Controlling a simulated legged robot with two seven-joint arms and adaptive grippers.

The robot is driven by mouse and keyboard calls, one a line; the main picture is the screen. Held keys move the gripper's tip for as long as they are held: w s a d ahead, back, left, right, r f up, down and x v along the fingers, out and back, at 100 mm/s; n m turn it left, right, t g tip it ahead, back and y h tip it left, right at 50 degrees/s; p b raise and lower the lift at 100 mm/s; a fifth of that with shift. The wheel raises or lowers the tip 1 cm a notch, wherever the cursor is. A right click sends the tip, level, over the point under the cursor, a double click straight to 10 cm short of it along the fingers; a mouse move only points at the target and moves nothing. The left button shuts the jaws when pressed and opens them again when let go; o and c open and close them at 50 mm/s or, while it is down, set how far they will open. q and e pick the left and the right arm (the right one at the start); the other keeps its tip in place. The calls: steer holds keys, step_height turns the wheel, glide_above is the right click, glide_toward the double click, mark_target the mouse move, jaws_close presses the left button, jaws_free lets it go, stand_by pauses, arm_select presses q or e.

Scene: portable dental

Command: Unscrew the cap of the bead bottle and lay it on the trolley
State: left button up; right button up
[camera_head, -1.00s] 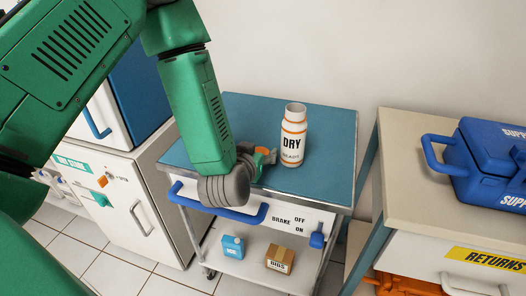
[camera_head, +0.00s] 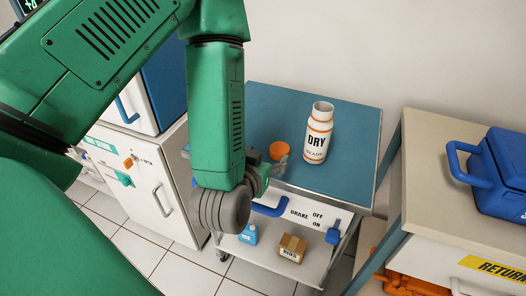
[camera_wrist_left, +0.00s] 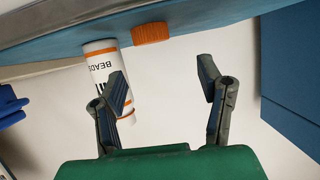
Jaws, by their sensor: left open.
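The bead bottle (camera_head: 317,140) is white with orange bands and the word DRY. It stands upright and capless on the blue trolley top (camera_head: 345,115). The orange cap (camera_head: 279,150) lies on the trolley top, to the left of the bottle. My left gripper (camera_head: 276,167) is at the trolley's front edge, just in front of the cap; the wrist hides part of it. In the left wrist view the cap (camera_wrist_left: 151,33) and bottle (camera_wrist_left: 100,62) show beyond the open, empty fingers (camera_wrist_left: 166,78). The cap is apart from both fingers. My right gripper is not in view.
A blue trolley handle (camera_head: 270,208) is below my left wrist. A blue carton (camera_head: 248,234) and a brown box (camera_head: 292,247) sit on the lower shelf. A counter with a blue case (camera_head: 500,170) stands at right. The trolley top's back is clear.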

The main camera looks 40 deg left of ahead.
arm_select(q)
steer(key=s+f+m+g+h+p, duration=0.2)
steer(key=s+f+m+g+h, duration=0.1)
steer(key=s+f+g, duration=0.9)
steer(key=s+f, duration=0.5)
steer(key=s, duration=0.4)
steer(key=shift+s+d+f+m+h, duration=0.3)
steer(key=shift+f+h, duration=0.05)
steer(key=shift+h, duration=0.05)
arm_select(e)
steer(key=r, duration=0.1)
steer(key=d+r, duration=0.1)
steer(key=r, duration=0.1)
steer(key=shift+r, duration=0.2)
arm_select(q)
steer(key=shift+a, duration=0.1)
steer(key=shift+c, duration=0.4)
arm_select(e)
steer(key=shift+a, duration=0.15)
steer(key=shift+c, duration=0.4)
